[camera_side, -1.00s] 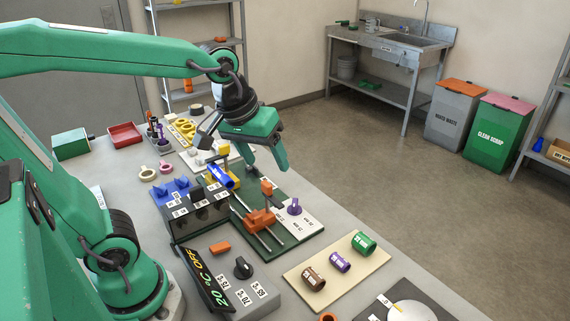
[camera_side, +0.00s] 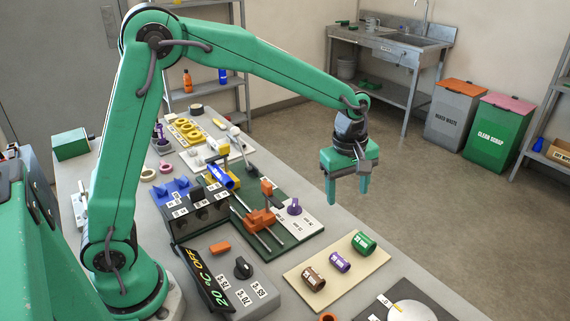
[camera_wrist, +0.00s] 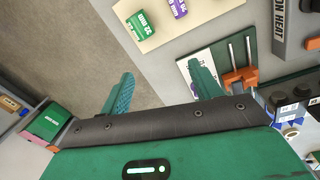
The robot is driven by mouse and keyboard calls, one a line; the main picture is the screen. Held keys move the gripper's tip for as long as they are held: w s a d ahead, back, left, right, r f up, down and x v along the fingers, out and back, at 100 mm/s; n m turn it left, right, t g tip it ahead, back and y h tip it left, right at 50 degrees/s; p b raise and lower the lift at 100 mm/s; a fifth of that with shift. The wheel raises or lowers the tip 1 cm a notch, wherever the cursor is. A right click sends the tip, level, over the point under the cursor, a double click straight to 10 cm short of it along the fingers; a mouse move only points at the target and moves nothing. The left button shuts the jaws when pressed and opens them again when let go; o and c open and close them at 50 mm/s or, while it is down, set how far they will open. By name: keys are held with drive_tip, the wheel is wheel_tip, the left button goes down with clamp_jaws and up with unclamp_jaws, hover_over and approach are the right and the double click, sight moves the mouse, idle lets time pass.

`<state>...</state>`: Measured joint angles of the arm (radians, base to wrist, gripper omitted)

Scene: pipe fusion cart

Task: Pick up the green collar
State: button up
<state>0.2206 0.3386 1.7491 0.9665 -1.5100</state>
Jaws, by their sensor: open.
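The green collar (camera_side: 363,243) lies on its side at the far end of a cream board (camera_side: 335,270), beside a purple collar (camera_side: 340,261) and a brown collar (camera_side: 313,279). In the wrist view the green collar (camera_wrist: 141,26) shows near the top, beyond my fingertips, with the purple collar (camera_wrist: 178,8) to its right. My gripper (camera_side: 348,200) is open and empty, pointing down, above and apart from the collars. In the wrist view its two fingers (camera_wrist: 162,82) are spread wide.
An orange clamp with rods (camera_side: 260,222) on a green plate stands left of the board. A dial box (camera_side: 245,280) with a lit display and a dark pad with a pale disc (camera_side: 410,311) are near the front.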

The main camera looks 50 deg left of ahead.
sight(361, 234)
drive_tip(key=w+d+f+n, duration=0.1)
drive_tip(key=f, duration=0.1)
drive_tip(key=w+d+f+n, duration=0.1)
drive_tip(key=f, duration=0.1)
drive_tip(key=w+d+f+n+g, duration=0.1)
drive_tip(key=f, duration=0.1)
drive_tip(key=shift+w+d+f, duration=0.15)
drive_tip(key=shift+f, duration=1.4)
drive_tip(key=shift+f, duration=2.55)
drive_tip(key=c, duration=1.1)
